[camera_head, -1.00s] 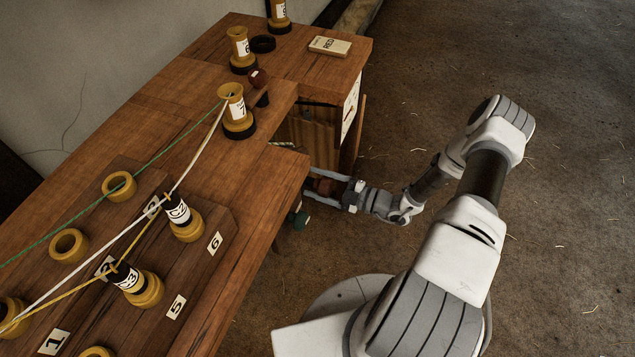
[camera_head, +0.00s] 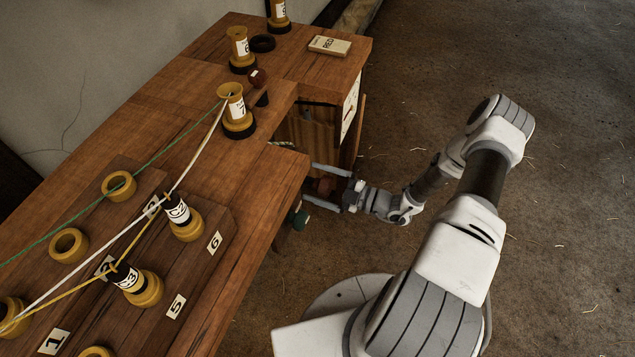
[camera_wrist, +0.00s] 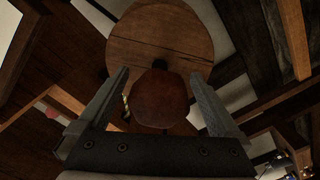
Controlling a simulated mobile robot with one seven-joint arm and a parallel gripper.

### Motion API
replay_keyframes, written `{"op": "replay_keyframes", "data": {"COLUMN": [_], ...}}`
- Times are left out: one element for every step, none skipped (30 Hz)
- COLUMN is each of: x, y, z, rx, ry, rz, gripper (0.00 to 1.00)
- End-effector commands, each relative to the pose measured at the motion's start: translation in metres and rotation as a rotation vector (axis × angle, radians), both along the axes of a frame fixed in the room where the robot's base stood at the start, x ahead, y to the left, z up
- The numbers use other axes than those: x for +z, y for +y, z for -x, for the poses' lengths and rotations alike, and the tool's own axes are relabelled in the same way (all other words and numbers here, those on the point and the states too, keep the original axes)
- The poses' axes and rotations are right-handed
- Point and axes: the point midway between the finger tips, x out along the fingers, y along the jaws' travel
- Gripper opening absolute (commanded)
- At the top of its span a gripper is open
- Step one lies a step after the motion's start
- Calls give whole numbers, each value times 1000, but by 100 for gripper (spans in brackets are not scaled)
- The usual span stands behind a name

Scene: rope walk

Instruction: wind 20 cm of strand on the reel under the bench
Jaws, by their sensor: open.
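Under the bench (camera_head: 150,120), my gripper (camera_head: 308,182) is open, its two fingers spread apart. In the wrist view, a reddish-brown rounded knob (camera_wrist: 160,98) sits between the open fingers, with a visible gap on each side. Behind it is a round wooden disc (camera_wrist: 160,35), seemingly the face of the reel. The knob also shows as a dark red shape in the head view (camera_head: 325,187), partly hidden by my fingers. The reel's body is hidden by the bench top. A short light strand (camera_head: 284,144) shows at the bench edge; its run to the reel cannot be followed.
A green knob (camera_head: 300,219) sticks out below the bench edge near my gripper. Bobbin C2 (camera_head: 182,218), bobbin C3 (camera_head: 137,284) and a bobbin marked 7 (camera_head: 236,113) stand on top with strands across. The floor at right is clear.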

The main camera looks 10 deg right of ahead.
Motion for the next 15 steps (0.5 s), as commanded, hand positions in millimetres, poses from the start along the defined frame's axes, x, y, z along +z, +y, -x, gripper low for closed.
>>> {"op": "replay_keyframes", "data": {"x": [0, 0, 0, 0, 1, 1, 1, 1, 1, 1, 1, 1, 1, 1, 1], "y": [0, -1, -2, -4, -6, -10, -14, -18, -25, -30, -36, -44, -50, -56, -65], "z": [0, 0, 1, 2, 4, 6, 9, 12, 17, 21, 25, 31, 35, 40, 45], "rx": [0, 0, -1, -1, -1, -3, -3, -4, -3, -5, -4, -4, -5, -4, -4], "ry": [0, 0, -1, -1, -1, -1, 0, 0, 0, -1, -1, 0, 0, 1, 0], "rz": [0, 0, 0, 1, 1, 1, 2, 2, 2, 2, 2, 2, 1, 2, 2], "gripper": [99, 99, 99, 99, 99, 99, 99, 99, 99, 99, 99, 99, 99, 99, 99]}}
